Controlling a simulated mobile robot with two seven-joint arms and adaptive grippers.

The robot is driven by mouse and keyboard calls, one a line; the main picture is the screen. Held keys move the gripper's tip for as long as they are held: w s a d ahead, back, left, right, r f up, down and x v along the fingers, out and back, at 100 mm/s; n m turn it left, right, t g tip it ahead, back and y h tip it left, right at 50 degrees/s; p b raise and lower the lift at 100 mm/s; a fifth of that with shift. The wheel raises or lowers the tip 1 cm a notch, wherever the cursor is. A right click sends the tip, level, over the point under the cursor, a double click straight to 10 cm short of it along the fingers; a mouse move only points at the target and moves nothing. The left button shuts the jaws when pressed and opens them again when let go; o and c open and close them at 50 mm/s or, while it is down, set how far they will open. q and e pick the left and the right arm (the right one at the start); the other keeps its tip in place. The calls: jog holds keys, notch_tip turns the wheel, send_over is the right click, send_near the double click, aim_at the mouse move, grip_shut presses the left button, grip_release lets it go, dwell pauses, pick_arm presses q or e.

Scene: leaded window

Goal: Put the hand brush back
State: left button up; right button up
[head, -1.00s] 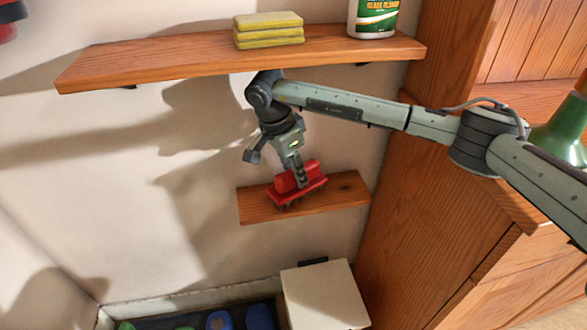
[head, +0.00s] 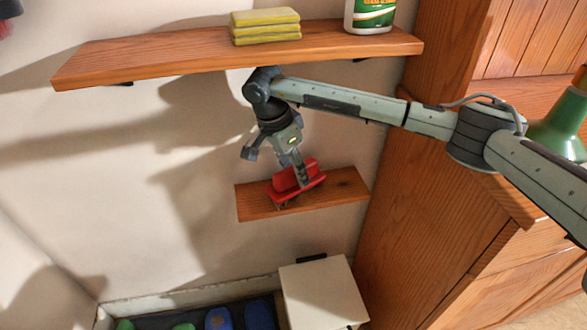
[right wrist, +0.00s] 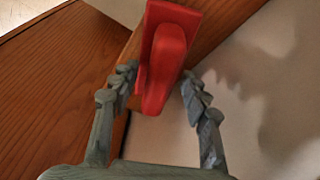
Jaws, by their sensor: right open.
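The red hand brush (head: 303,184) is at the small lower wooden shelf (head: 345,192), its bristles toward the board. My right gripper (head: 276,168) is just above it. In the right wrist view the brush (right wrist: 164,60) lies between the two spread fingers of the right gripper (right wrist: 158,95), with a gap visible on the right side. One finger hides part of the brush in the head view. Whether the bristles fully rest on the shelf is hard to tell. My left gripper does not clearly show.
An upper wooden shelf (head: 150,60) holds yellow sponges (head: 265,27) and a white and green bottle (head: 371,14). A wooden cabinet (head: 430,200) stands to the right. Below are a white box (head: 322,293) and a tray with blue and green things (head: 218,318).

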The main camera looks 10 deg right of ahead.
jog(key=shift+a+r+b, duration=0.2)
jog(key=shift+r+b, duration=0.35)
jog(key=shift+r, duration=0.1)
pick_arm(q)
notch_tip(320, 180, up, 4)
jog(key=shift+w+a+b, duration=0.1)
jog(key=shift+a+b, duration=0.05)
jog(key=shift+b, duration=0.5)
pick_arm(e)
jog(key=s+a, duration=0.4)
jog(key=a, duration=0.7)
jog(key=shift+s, duration=0.35)
